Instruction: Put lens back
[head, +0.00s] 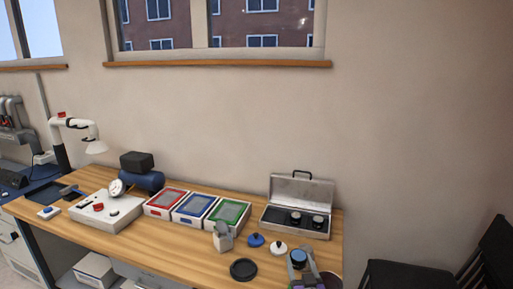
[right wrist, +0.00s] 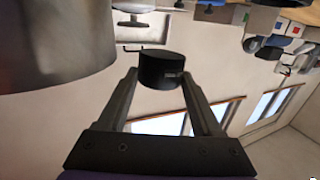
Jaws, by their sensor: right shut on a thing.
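My right gripper (head: 303,262) is at the front right of the wooden table. It is shut on a dark round lens (head: 298,256) with a bluish top. In the right wrist view, the short black lens (right wrist: 161,70) sits between the tips of the two fingers of the gripper (right wrist: 160,82). The open metal case (head: 297,229) stands behind the gripper at the table's back right, lid up. Two black lenses (head: 296,217) (head: 317,221) sit in its dark insert. The held lens is in front of the case and apart from it. My left gripper is not in view.
A blue-topped piece (head: 256,240), a white knobbed piece (head: 278,248), a black disc (head: 243,269) and a grey-white block (head: 223,238) lie left of the gripper. Red, blue and green trays (head: 236,226) stand further left. A black chair (head: 405,276) is at right.

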